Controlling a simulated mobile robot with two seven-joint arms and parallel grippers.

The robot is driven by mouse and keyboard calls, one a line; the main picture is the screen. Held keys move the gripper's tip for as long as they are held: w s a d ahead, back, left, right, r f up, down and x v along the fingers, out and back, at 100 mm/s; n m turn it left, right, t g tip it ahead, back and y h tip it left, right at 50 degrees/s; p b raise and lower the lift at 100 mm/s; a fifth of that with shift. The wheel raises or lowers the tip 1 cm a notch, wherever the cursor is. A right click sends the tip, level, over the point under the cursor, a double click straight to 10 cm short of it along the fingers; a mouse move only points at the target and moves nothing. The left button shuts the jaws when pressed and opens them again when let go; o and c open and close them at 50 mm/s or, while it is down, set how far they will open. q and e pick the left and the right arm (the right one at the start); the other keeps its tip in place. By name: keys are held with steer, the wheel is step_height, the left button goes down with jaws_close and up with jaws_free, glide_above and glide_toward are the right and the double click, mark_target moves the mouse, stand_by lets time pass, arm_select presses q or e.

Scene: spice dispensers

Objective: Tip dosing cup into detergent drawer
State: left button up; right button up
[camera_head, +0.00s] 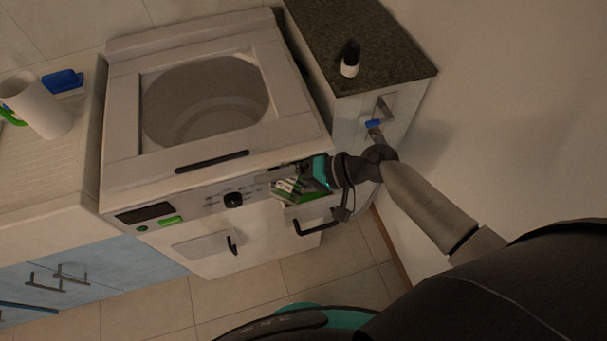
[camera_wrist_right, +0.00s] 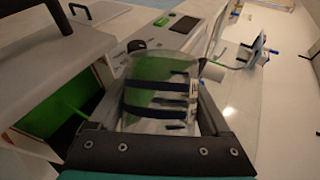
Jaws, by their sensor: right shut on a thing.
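The dosing cup (camera_wrist_right: 157,92) is clear, with dark stripes and green contents, and is held between the fingers of my right gripper (camera_wrist_right: 158,112). In the head view the cup (camera_head: 289,189) shows partly, at the washer's front right, beside my right gripper (camera_head: 318,173); it looks tilted to the left. The detergent drawer (camera_head: 312,211) stands pulled out below the cup and gripper, partly hidden by them. In the right wrist view, an opening with a green interior (camera_wrist_right: 62,118) lies left of the cup. Whether any contents are leaving the cup cannot be told. My left gripper is not in view.
The white washing machine (camera_head: 205,100) has a control panel with a black knob (camera_head: 233,200). A dark-topped cabinet (camera_head: 355,40) with a small black-and-white bottle (camera_head: 350,58) stands to its right. The tiled floor in front is clear.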

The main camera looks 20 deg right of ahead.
steer(key=shift+w+d+r+m+y+b, duration=0.3)
steer(key=shift+w+d+m+y+b, duration=0.15)
steer(key=shift+b, duration=0.15)
stand_by(0.7)
steer(key=shift+w+f+m+g+y+b, duration=0.1)
steer(key=shift+f+m+g+y+b, duration=0.35)
steer(key=shift+b, duration=0.55)
stand_by(0.4)
steer(key=shift+d+r, duration=0.1)
steer(key=shift+r, duration=0.05)
stand_by(0.4)
